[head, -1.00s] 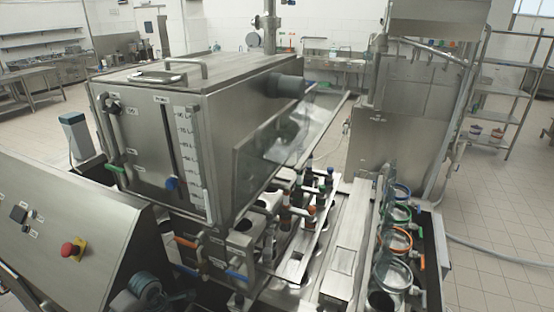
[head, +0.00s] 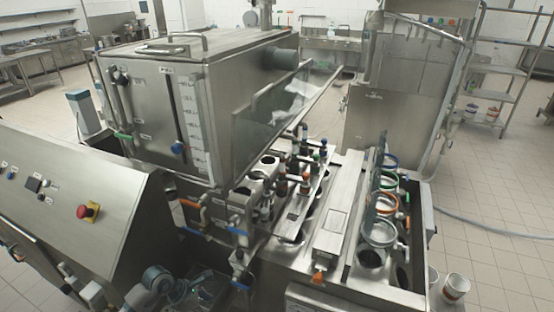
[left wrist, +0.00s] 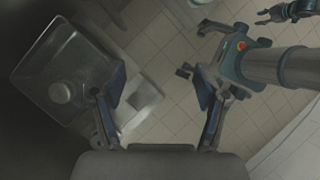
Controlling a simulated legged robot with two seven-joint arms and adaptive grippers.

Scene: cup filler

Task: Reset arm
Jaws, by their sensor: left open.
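In the head view a grey-teal arm part of mine shows at the bottom left, by the lower front of the machine; I cannot make out the fingers there. At the top right of the left wrist view a dark claw-like hand (left wrist: 268,14), probably my right gripper, is partly cut off by the frame edge. Its jaw state is unclear.
The steel filling machine (head: 150,105) stands ahead, with a slanted control panel (head: 60,200) and red stop button (head: 88,212) at left.

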